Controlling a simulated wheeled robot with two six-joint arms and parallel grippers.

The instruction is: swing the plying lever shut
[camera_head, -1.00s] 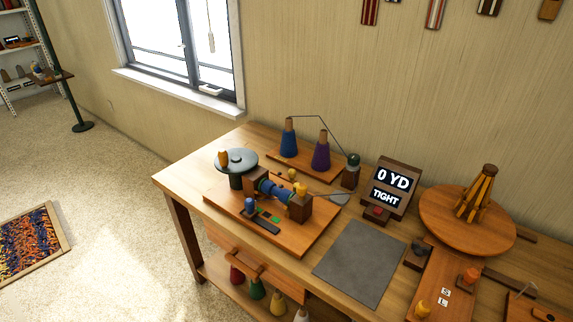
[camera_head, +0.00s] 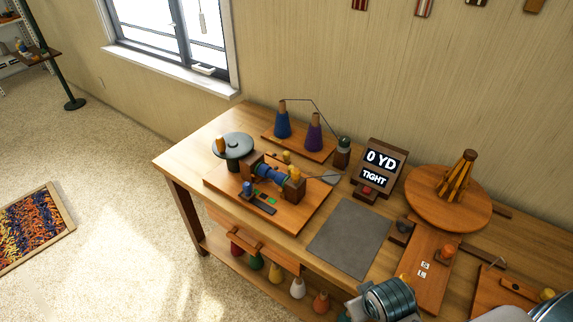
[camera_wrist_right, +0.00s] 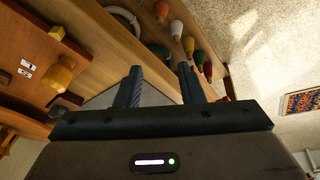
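The plying unit stands on a wooden board (camera_head: 286,222) at the table's left part, with a blue spool (camera_head: 268,172) between dark wooden blocks. A blue knob (camera_head: 247,187), a yellow-topped block (camera_head: 294,185) and a grey metal plate (camera_head: 324,177) are on or beside it. I cannot tell for certain which part is the plying lever, nor its position. My right arm (camera_head: 388,300) shows at the lower right of the head view, well away from the unit. My right gripper (camera_wrist_right: 160,68) is open and empty above the table's front edge. My left gripper is out of view.
A grey mat (camera_head: 348,238) lies bare mid-table. A display (camera_head: 380,166) reads "0 YD TIGHT". A round wooden turntable (camera_head: 420,199) stands right. Blue and purple cones (camera_head: 314,133) stand behind the unit. A shelf below holds several cones (camera_head: 276,272).

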